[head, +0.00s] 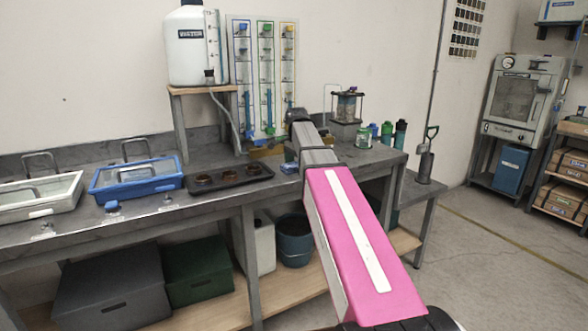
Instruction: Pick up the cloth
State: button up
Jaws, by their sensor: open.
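I cannot make out a cloth anywhere in the head view. My arm, with a pink link and a grey part beyond it, reaches from the bottom right over the workbench (225,197). It hides part of the bench top and the wall behind. My gripper's fingers do not show. A small blue object lies on the bench just left of my arm, too small to identify.
A blue-rimmed tray (136,180), a white tray (40,196) and a dark tray with round pieces (228,180) occupy the bench's left. A water tank (194,50) stands on a raised shelf. Bottles (386,133) stand right of my arm. The floor at right is open.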

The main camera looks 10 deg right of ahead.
aim_at(295, 164)
jog(key=shift+f, duration=0.1)
jog(key=c, duration=1)
jog(key=shift+r, duration=0.55)
jog(key=r, duration=0.3)
jog(key=shift+s+a+r, duration=0.2)
jog(key=shift+a+r, duration=0.05)
jog(key=shift+a, duration=0.05)
jog(key=s+a+r, duration=0.6)
jog(key=a, duration=0.3)
jog(key=shift+r, duration=0.25)
jog(key=shift+o, duration=0.3)
